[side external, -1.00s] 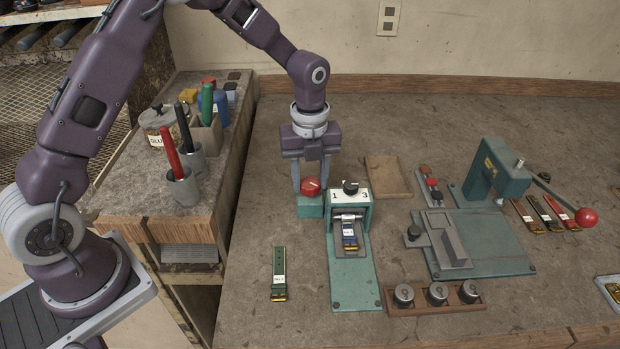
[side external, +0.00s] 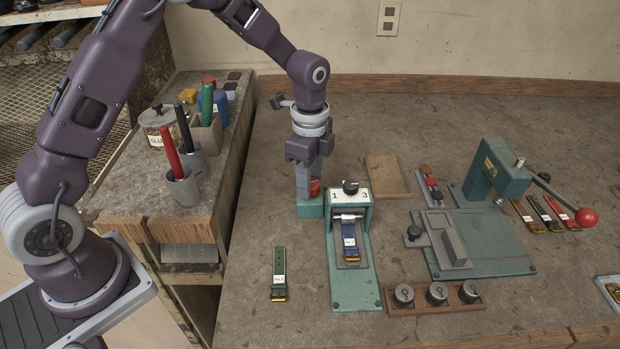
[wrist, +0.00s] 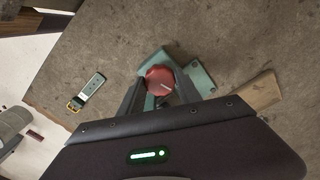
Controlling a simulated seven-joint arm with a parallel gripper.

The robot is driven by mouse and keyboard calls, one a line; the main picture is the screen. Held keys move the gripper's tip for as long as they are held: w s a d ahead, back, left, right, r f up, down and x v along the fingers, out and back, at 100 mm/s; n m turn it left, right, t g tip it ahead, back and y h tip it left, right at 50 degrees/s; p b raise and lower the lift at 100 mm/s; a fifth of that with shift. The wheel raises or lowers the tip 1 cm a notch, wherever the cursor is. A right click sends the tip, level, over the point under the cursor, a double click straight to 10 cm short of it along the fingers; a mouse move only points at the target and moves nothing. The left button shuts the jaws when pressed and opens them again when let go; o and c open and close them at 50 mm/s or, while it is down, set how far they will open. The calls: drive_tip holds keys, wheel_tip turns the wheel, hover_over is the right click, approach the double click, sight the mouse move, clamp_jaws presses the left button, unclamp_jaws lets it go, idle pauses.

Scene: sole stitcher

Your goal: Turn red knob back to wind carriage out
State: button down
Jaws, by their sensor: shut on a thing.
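The red knob (side external: 315,187) sits on a teal block at the left of the small teal stitcher (side external: 350,205). My gripper (side external: 309,186) points straight down and is shut on the knob; its near finger hides part of it. In the wrist view the red knob (wrist: 160,80) lies between my two fingers, with a pale mark on its top. The carriage (side external: 349,240) carries a blue strap and sits out in front of the stitcher's head on the teal base. A black dial (side external: 351,186) stands on top between the numbers 1 and 3.
A green strap with a buckle (side external: 279,273) lies left of the stitcher. A wooden rack of weights (side external: 436,298) stands at the front right. A teal press (side external: 490,180) with a red-balled lever stands at the right.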

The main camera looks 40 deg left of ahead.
drive_tip(key=n, duration=0.4)
drive_tip(key=shift+n, duration=0.3)
drive_tip(key=n, duration=0.4)
drive_tip(key=shift+n, duration=0.3)
drive_tip(key=n, duration=0.4)
drive_tip(key=shift+n, duration=0.3)
drive_tip(key=n, duration=1.1)
drive_tip(key=shift+n, duration=0.3)
drive_tip(key=n, duration=0.6)
drive_tip(key=shift+n, duration=0.6)
